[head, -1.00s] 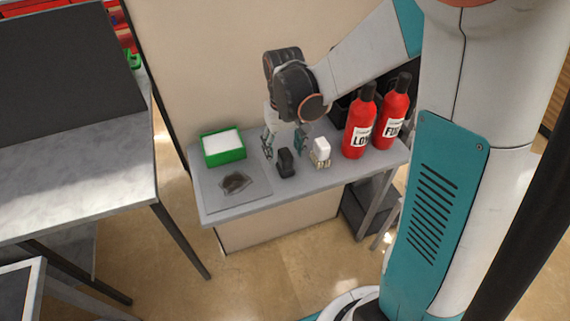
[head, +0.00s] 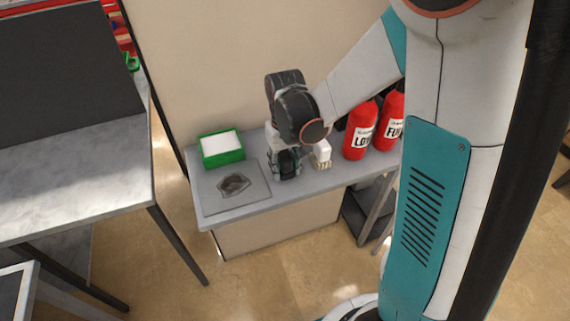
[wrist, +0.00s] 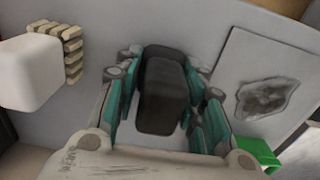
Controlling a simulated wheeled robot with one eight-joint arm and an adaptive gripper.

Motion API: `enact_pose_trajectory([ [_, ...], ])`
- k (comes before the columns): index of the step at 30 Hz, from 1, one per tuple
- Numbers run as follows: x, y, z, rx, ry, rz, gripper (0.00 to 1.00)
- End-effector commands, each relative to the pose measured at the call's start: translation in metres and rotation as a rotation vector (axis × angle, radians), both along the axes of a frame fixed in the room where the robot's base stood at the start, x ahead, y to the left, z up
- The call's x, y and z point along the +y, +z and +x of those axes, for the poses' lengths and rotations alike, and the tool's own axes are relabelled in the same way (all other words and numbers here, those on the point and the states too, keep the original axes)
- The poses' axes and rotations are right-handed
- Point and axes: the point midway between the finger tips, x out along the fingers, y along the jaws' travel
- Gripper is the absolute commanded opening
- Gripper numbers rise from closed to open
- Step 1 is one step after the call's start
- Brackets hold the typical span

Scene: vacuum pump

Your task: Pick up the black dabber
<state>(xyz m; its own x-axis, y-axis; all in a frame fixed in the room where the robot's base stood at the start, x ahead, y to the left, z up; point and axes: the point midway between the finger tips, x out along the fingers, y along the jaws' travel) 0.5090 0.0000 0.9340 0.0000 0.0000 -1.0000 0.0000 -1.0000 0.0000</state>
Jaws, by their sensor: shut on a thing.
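The black dabber (wrist: 163,95) is a dark rounded block on the grey table, between the two teal-padded fingers of my gripper (wrist: 165,112) in the wrist view. The gripper is shut on it. In the head view my gripper (head: 286,165) reaches down to the table, and the dabber shows only in part between the fingers. I cannot tell whether the dabber is clear of the tabletop.
A white block with a tan ridged part (head: 322,153) stands close to the right of the gripper. Two red bottles (head: 360,135) stand further right. A green box with white contents (head: 222,149) and a flat square plate with a dark patch (head: 236,187) are on the left.

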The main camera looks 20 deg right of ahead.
Motion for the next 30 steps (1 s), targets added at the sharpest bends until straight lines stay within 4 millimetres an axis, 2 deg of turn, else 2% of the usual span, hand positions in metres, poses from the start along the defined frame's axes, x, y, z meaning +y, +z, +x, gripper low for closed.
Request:
enact_pose_trajectory([
  [8,0.000,0.002,0.000,0.000,0.000,0.000,0.12],
  [14,0.000,0.018,0.000,0.000,0.000,0.000,0.12],
  [20,0.000,0.059,0.000,0.000,0.000,0.000,0.12],
  [30,0.000,0.151,-0.001,0.000,0.000,0.000,0.12],
])
